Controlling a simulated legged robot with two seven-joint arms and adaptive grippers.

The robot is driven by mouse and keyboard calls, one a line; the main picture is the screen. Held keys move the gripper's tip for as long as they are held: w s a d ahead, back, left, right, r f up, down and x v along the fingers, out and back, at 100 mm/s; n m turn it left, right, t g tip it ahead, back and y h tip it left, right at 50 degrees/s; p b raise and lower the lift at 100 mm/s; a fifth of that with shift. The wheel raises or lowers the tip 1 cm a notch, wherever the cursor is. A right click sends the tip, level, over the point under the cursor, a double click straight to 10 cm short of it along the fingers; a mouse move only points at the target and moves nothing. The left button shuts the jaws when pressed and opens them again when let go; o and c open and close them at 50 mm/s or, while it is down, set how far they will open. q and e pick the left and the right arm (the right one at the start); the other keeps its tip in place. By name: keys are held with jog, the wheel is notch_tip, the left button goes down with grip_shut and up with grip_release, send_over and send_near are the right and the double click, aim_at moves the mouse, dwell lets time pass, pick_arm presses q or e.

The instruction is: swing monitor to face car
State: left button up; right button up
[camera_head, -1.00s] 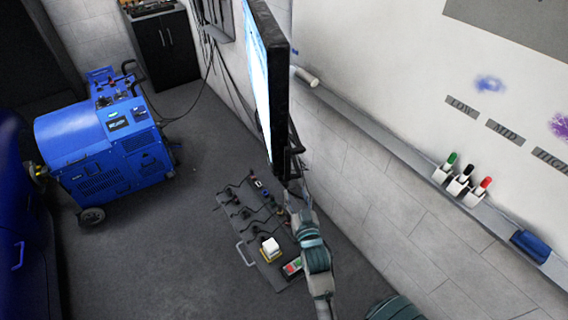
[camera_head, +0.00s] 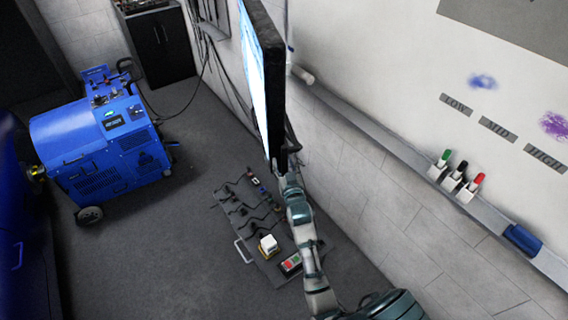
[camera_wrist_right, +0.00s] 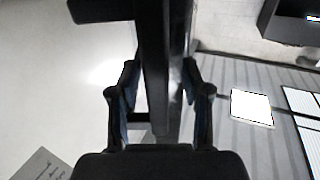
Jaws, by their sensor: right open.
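The monitor (camera_head: 276,90) shows almost edge-on in the head view, its lit screen facing left and its dark back toward the whiteboard. My right gripper (camera_head: 280,168) is at the monitor's lower end, partly hidden. In the right wrist view, my right gripper (camera_wrist_right: 160,88) is open, with its fingers on both sides of a dark upright bar (camera_wrist_right: 155,50), apparently the monitor's edge or frame; contact is unclear. Part of a blue body, likely the car (camera_head: 18,225), shows at the left edge. My left gripper is out of view.
A blue wheeled dynamometer (camera_head: 100,150) stands on the floor at left. A floor board (camera_head: 262,215) with cables and small devices lies below the monitor. A ledge with markers (camera_head: 460,178) runs along the right wall. The middle floor is clear.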

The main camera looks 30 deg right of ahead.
grip_shut()
jog(key=shift+s+d, duration=0.1)
jog(key=shift+d, duration=0.1)
jog(key=s+d+n+y, duration=0.1)
jog(key=s+d, duration=0.3)
jog(key=d, duration=1.3)
jog(key=shift+s+f+t+y, duration=0.2)
jog(key=shift+t+y, duration=0.1)
jog(key=shift+y, duration=0.2)
grip_release()
jog(key=shift+w, duration=0.1)
